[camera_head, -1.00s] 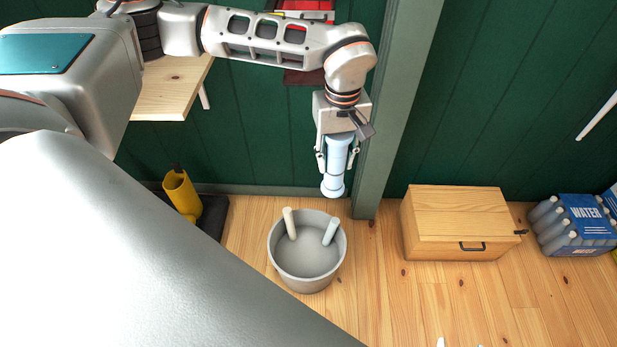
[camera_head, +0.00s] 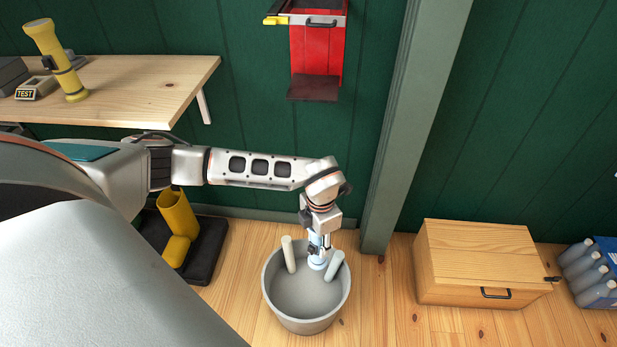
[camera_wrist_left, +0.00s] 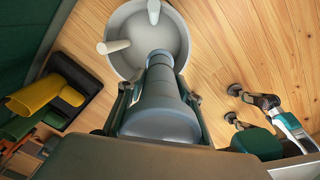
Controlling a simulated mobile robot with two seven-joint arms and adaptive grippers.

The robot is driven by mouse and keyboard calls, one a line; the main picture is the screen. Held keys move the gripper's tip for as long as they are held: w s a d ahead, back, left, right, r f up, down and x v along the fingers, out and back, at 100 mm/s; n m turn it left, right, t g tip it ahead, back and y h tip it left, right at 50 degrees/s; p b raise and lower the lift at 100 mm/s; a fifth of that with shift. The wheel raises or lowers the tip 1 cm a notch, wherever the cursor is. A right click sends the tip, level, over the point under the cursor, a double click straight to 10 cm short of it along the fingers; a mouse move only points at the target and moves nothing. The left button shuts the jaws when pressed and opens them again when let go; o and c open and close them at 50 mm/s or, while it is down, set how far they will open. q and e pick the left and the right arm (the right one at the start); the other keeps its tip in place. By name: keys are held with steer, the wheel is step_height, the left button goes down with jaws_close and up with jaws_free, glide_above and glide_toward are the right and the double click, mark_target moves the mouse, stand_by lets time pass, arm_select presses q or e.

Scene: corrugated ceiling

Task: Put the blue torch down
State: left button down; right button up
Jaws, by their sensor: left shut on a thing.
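My left gripper (camera_head: 317,243) is shut on the blue torch (camera_head: 317,262). The torch is pale blue in the head view and hangs with its lower end over the back part of a grey bucket (camera_head: 306,322). In the left wrist view the torch (camera_wrist_left: 160,105) points away from the camera toward the bucket (camera_wrist_left: 128,18). The gripper hides the torch's upper part in the head view. I cannot tell whether the torch touches the bucket.
A wooden box (camera_head: 482,262) and water bottles (camera_head: 588,270) stand right. A yellow torch (camera_head: 55,60) stands on the shelf (camera_head: 150,88). A post (camera_head: 408,130) rises behind the bucket.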

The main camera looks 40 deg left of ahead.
arm_select(q)
steer(key=s+a+f+n+b, duration=0.1)
steer(key=f+n+b, duration=0.2)
steer(key=f, duration=1.1)
steer(key=s+a+f+n+b, duration=0.1)
steer(key=f+b, duration=0.5)
steer(key=f, duration=0.8)
steer(key=shift+s+a+f+n+b, duration=0.2)
steer(key=shift+s+a+n+b, duration=0.25)
steer(key=shift+n, duration=0.45)
arm_select(e)
steer(key=w+a+r+m+t+y, duration=0.1)
steer(key=a+m+y, duration=0.1)
steer(key=a, duration=0.5)
steer(key=shift+a+r+m, duration=0.3)
steer(key=shift+a+m, duration=0.1)
steer(key=shift+m, duration=0.3)
arm_select(q)
steer(key=shift+w+a+f, duration=0.1)
steer(key=shift+w, duration=0.05)
steer(key=c, duration=1.4)
jaws_free()
steer(key=shift+f, duration=0.1)
